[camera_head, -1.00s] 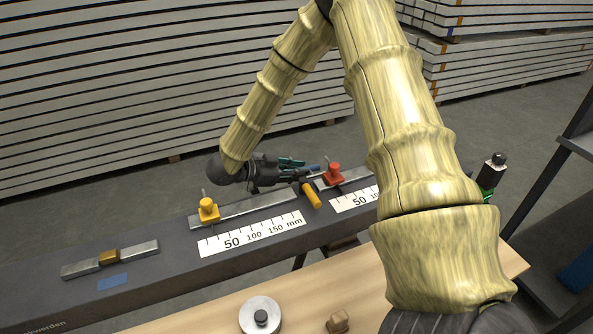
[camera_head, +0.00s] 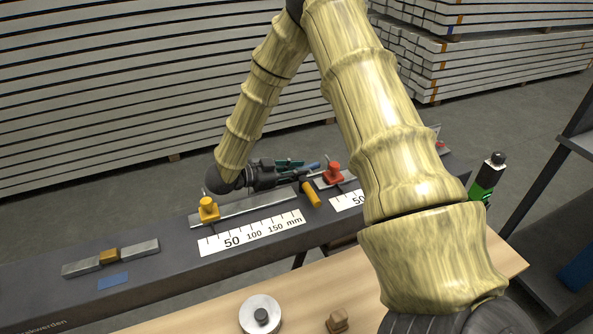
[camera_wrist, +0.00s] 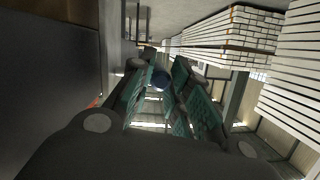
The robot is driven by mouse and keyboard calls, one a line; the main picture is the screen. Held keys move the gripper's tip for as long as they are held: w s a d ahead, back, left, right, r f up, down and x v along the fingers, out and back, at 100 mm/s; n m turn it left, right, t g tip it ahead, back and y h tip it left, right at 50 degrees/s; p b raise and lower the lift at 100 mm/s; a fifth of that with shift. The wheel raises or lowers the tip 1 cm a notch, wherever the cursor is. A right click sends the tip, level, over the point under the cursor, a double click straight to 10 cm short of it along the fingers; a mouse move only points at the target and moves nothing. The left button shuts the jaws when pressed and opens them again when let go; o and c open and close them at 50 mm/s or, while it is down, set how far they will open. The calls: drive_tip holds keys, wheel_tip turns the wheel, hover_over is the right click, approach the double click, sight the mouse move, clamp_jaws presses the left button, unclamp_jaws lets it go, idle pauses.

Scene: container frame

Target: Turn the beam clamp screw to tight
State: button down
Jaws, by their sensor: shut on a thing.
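My gripper (camera_head: 298,172) lies low over the dark beam (camera_head: 150,286) in the head view, between the yellow clamp (camera_head: 208,209) and the red clamp (camera_head: 333,174). Its teal-padded fingers are shut on a blue round piece (camera_wrist: 161,80), seen between the pads in the wrist view. In the head view the blue piece (camera_head: 313,166) shows at the fingertips, just left of the red clamp. It seems to be the clamp screw, but its thread and seat are hidden. A yellow cylindrical handle (camera_head: 312,195) slants down beside the fingertips.
Millimetre scales (camera_head: 250,232) lie along the beam's front. A metal bar with a brass block (camera_head: 109,257) lies at left. A wooden table (camera_head: 290,284) in front bears a metal disc (camera_head: 260,315) and a small wooden block (camera_head: 337,322). A green and black device (camera_head: 487,178) stands right.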

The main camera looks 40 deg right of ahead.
drive_tip(key=c, duration=1.3)
unclamp_jaws()
drive_tip(key=shift+c, duration=0.2)
drive_tip(key=shift+r, duration=0.1)
drive_tip(key=shift+r, duration=4.9)
